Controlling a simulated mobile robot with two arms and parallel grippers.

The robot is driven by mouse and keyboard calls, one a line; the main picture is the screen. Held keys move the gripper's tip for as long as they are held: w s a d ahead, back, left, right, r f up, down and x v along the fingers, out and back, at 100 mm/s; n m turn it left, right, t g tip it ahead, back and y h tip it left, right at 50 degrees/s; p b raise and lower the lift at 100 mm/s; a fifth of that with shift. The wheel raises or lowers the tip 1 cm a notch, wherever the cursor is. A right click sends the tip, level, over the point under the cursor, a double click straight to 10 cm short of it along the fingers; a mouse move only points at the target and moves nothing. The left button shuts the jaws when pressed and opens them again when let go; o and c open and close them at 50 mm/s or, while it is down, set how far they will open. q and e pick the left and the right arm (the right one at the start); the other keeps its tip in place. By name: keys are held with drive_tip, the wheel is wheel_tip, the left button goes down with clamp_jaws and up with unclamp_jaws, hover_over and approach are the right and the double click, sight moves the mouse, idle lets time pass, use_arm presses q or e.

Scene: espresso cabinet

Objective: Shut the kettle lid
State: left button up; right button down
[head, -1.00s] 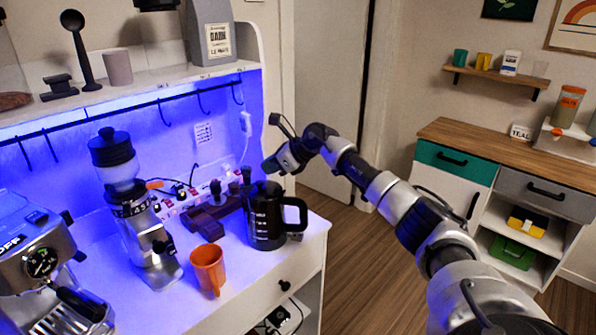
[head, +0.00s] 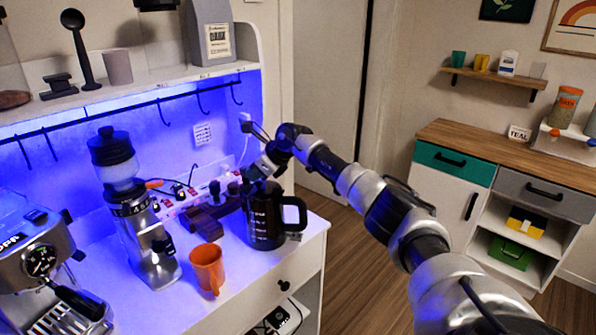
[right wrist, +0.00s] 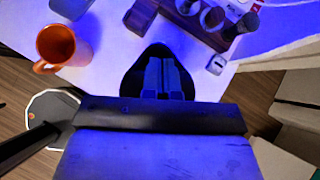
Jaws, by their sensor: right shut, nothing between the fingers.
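The kettle (head: 265,222) is a dark, see-through jug with a black handle on its right. It stands upright near the right end of the white counter. My right gripper (head: 250,177) is at the kettle's top, coming from above, and covers part of the lid area. In the right wrist view, the shut fingers (right wrist: 162,76) are over the black lid (right wrist: 131,82), with nothing between them. I cannot tell if the fingers touch the lid, or if the lid is fully down. My left gripper is not in view.
An orange cup (head: 207,268) stands left of the kettle. A coffee grinder (head: 145,225) and an espresso machine (head: 40,260) are further left. A dark wooden stand (head: 210,215) is behind the kettle. The shelf (head: 130,90) hangs above.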

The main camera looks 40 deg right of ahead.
drive_tip(key=shift+a+f, duration=0.15)
drive_tip(key=shift+f, duration=0.25)
